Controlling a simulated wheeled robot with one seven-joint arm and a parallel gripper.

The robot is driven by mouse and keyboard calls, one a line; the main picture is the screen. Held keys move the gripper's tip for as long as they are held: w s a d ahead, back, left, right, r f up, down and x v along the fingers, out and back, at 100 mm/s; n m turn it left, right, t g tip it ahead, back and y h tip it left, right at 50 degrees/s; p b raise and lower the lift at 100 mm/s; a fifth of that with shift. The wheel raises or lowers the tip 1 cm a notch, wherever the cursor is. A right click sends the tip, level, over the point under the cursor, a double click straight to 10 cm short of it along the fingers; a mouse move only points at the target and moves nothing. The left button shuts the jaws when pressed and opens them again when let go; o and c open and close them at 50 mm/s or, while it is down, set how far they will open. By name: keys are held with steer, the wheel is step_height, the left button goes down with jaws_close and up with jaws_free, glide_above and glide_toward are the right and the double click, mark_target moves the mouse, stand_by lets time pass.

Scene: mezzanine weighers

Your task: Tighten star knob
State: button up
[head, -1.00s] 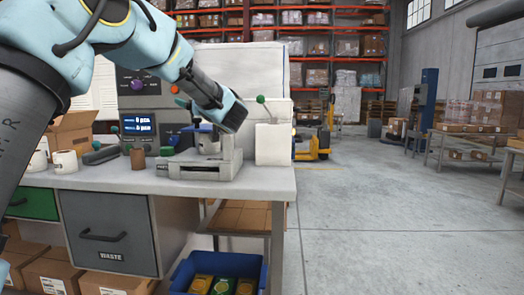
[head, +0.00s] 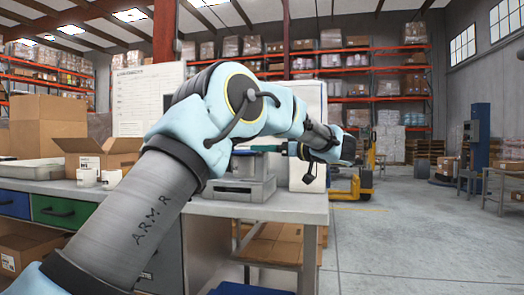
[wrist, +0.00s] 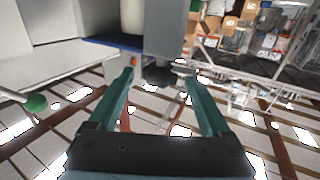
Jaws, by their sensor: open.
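A dark knob (wrist: 160,77), which appears to be the star knob, shows in the wrist view at the end of a grey post (wrist: 170,30). My gripper (wrist: 158,82) is open, with one green finger on each side of the knob in the picture. I cannot tell how deep the knob sits between the fingertips, and no contact is visible. In the head view my arm covers much of the grey bench device (head: 238,190), and the knob cannot be made out there.
A green ball (wrist: 35,104) on a lever is left in the wrist view. The bench (head: 290,207) carries an open carton (head: 98,152) and white rolls (head: 86,177). Clear floor (head: 400,235) lies right of the bench. A yellow truck (head: 352,183) stands behind.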

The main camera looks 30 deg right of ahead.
steer(key=shift+x, duration=1.25)
jaws_close()
